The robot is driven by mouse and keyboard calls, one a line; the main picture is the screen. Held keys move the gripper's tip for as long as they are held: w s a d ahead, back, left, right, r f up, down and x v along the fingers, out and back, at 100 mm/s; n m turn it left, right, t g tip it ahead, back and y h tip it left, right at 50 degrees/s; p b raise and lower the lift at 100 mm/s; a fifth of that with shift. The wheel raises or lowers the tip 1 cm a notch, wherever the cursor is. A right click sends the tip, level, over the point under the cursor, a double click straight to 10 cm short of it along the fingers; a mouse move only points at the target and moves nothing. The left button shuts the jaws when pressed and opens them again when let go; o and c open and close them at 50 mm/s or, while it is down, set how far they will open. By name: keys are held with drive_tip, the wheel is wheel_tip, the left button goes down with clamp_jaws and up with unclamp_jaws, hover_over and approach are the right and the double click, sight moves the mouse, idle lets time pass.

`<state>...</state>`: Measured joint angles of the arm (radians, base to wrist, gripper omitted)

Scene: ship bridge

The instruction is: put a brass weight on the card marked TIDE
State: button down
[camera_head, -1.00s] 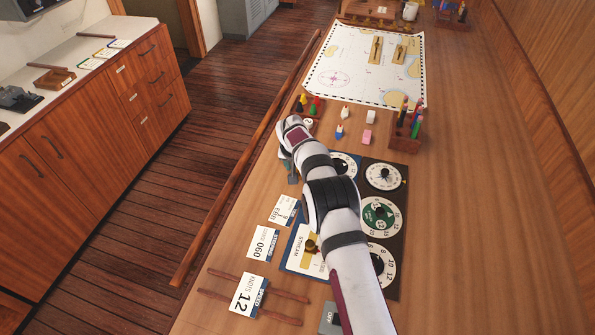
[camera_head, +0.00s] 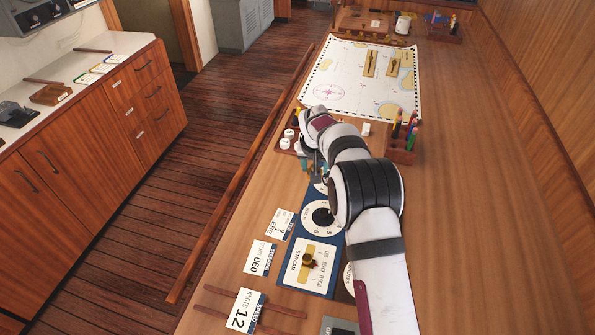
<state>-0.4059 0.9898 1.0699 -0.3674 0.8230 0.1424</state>
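A card reading EBB (camera_head: 280,224) lies on the left part of the desk; its blue header is too small to read, so I cannot confirm it says TIDE. Below it lie a card reading 060 (camera_head: 260,257) and a card reading 12 (camera_head: 243,312). My gripper (camera_head: 312,172) is beyond the EBB card, near the far end of the dials. It is small and partly hidden by my arm; I cannot tell its opening or whether it holds anything. A brass piece (camera_head: 309,261) sits on the STREAM panel. I cannot clearly identify a brass weight.
A chart (camera_head: 335,88) with two brass-coloured strips lies beyond my arm. A small tray (camera_head: 281,149) with white pieces is left of my wrist. A pen holder (camera_head: 402,151) stands to the right. A wooden rail (camera_head: 240,170) runs along the left edge. The right desk is clear.

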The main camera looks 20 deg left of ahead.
drive_tip(key=d+r, duration=0.3)
drive_tip(key=d, duration=0.2)
drive_tip(key=s+a+f+n+y, duration=0.1)
drive_tip(key=s+a+f+n, duration=0.15)
drive_tip(key=s+a, duration=0.25)
drive_tip(key=s+a+f+n+y, duration=0.1)
drive_tip(key=s+a+n, duration=0.3)
drive_tip(key=s+a, duration=0.15)
drive_tip(key=shift+m+g, duration=0.25)
drive_tip(key=shift+g, duration=0.15)
drive_tip(key=shift+d+f, duration=0.1)
drive_tip(key=shift+f, duration=3)
drive_tip(key=shift+f, duration=0.35)
drive_tip(key=shift+c, duration=0.9)
unclamp_jaws()
drive_tip(key=shift+s, duration=0.1)
